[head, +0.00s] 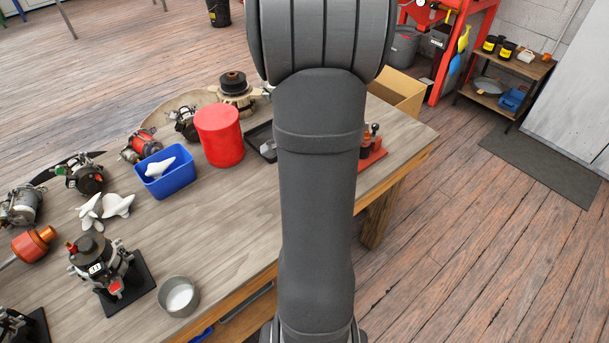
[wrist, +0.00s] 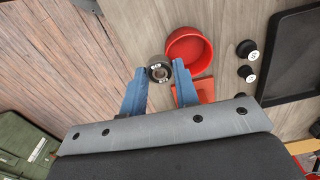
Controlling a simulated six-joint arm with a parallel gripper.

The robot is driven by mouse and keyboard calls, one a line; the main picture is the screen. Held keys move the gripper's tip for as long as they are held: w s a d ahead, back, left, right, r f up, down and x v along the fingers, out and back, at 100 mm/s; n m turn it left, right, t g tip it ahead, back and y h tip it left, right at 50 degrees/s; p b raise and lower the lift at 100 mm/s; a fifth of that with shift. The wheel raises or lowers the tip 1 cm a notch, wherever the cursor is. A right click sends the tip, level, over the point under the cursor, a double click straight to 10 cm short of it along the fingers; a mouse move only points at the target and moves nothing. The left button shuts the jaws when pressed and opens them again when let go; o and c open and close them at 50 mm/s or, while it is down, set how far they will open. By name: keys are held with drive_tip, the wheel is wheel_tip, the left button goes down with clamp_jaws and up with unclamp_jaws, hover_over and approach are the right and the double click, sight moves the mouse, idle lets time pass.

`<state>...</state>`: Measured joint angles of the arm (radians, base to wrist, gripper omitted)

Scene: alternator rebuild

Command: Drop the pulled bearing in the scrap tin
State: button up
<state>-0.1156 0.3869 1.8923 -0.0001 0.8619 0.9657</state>
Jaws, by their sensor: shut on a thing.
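My gripper (wrist: 160,74) has blue fingers and is shut on the bearing (wrist: 158,67), a small dark ring with a lighter face. The bearing sits between the fingertips in the wrist view. A round, open red tin (wrist: 189,48), probably the scrap tin, lies just right of the bearing in that view. The bearing appears beside the tin's rim, not over its opening; I cannot tell its height. No contents show in the tin. In the head view my own arm hides the gripper and the bearing, and I cannot make out this tin there.
A black tray (wrist: 290,62) and two small dark round parts lie right of the tin. A red flat piece (wrist: 206,91) is below it. On the bench (head: 225,210) stand a red cylinder (head: 220,135), a blue bin (head: 164,182), a grey metal tin (head: 178,297) and several alternators.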

drive_tip(key=n, duration=0.2)
drive_tip(key=w+n, duration=0.1)
drive_tip(key=n, duration=0.5)
drive_tip(key=shift+w, duration=0.3)
drive_tip(key=w+n, duration=0.1)
drive_tip(key=n, duration=0.6)
drive_tip(key=w+n, duration=0.1)
drive_tip(key=n, duration=0.6)
drive_tip(key=w+n, duration=0.1)
drive_tip(key=n, duration=0.6)
drive_tip(key=shift+w+a+f, duration=0.1)
drive_tip(key=shift+w+f, duration=0.25)
drive_tip(key=shift+f, duration=0.05)
drive_tip(key=shift+f, duration=2.35)
drive_tip(key=shift+f, duration=0.5)
drive_tip(key=o, duration=1.1)
